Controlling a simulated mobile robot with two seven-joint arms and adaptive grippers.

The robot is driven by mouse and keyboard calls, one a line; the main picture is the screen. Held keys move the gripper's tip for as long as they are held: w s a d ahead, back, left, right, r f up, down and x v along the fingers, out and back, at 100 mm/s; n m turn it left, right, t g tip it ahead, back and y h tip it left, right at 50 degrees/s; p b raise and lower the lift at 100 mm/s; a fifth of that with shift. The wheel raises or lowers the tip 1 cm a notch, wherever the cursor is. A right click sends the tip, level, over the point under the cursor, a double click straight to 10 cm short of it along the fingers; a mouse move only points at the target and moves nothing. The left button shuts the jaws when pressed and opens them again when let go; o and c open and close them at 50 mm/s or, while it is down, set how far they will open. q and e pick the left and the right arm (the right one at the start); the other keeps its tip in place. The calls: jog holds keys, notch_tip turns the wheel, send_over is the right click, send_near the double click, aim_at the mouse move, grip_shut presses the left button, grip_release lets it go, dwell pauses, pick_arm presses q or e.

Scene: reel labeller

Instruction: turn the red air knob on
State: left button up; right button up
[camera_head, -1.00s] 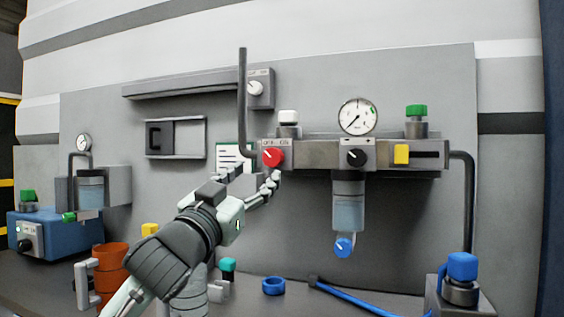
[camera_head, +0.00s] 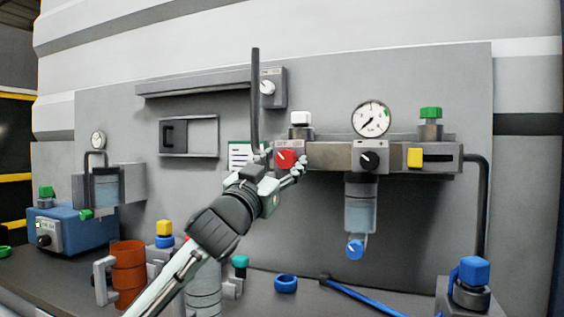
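The red air knob (camera_head: 283,159) is on the left end of the grey air unit on the wall panel. Its white mark points up and to the left. My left gripper (camera_head: 282,162) reaches up from the lower left, with one finger at the knob's left and the other at its right. The fingers are spread apart, and I cannot tell whether they touch the knob. The knob's face is mostly visible between them. My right gripper is not in view.
A dark vertical pipe (camera_head: 255,95) rises just left of the knob. A black knob (camera_head: 369,160) and a gauge (camera_head: 371,118) are to its right. An orange cup (camera_head: 128,268) and a blue ring (camera_head: 286,284) are on the bench below.

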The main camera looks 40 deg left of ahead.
pick_arm(q)
jog(key=c, duration=1.1)
